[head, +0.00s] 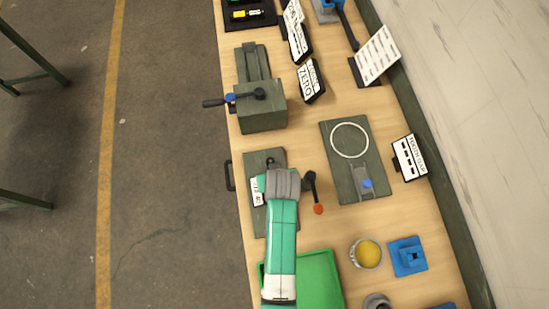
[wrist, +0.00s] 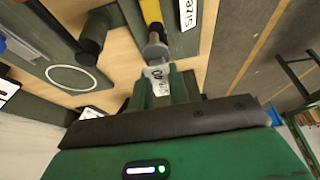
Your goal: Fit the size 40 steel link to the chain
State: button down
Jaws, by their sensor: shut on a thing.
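In the wrist view my gripper (wrist: 158,78) is shut on a small pale grey metal piece (wrist: 157,71), which looks like the steel link. The fingers hide part of it, and its size mark cannot be read. Just beyond it is a grey metal end of a yellow-orange bar (wrist: 152,12); I cannot tell whether they touch. In the head view my arm covers the gripper and part of a dark green plate (head: 263,160) with a white size label (head: 257,192). A pale ring (head: 350,140), perhaps the chain, lies on another green plate (head: 330,132) to the right.
A green vise-like fixture (head: 262,112) stands farther back.

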jog(key=shift+s, duration=0.1)
jog(key=shift+f+b, duration=1.8)
jog(key=shift+f, duration=1.05)
jog(key=shift+f+b, duration=1.1)
jog(key=shift+f, duration=1.15)
jog(key=c, duration=1.3)
grip_release()
jog(key=shift+o, duration=0.2)
jog(key=v, duration=0.7)
jog(key=shift+r+p, duration=0.4)
